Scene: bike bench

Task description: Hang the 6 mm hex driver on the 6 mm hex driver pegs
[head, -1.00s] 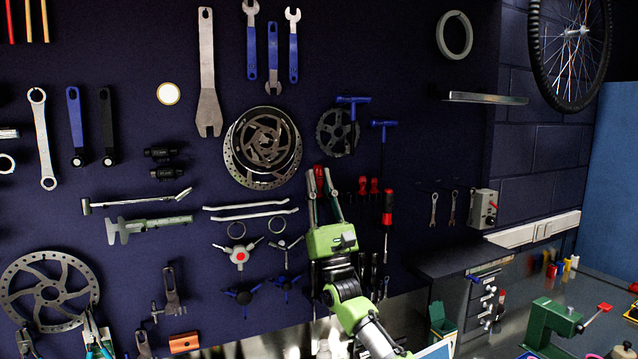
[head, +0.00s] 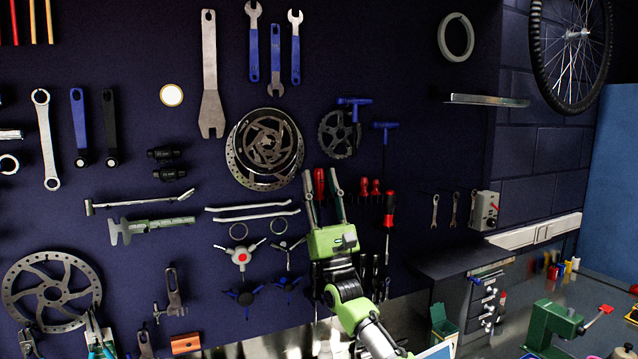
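Two blue T-handled drivers hang on the dark tool wall in the head view. One blue T-handle (head: 354,101) is in front of the chainring. The other blue T-handle (head: 385,125) is lower right, with a long thin shaft pointing down. I cannot read sizes, so I cannot tell which is the 6 mm hex driver, and I cannot make out its pegs. My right gripper (head: 321,178) points up at the wall below the chainring. Its fingers are apart, with a red handle (head: 319,181) showing between them; I see no grip on it.
Red-handled screwdrivers (head: 376,188) hang right of my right gripper, with a longer red-and-black one (head: 389,205) beside them. The brake rotor (head: 238,165) is up and left. Dark tools hang below. A grey cabinet (head: 450,262) stands lower right.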

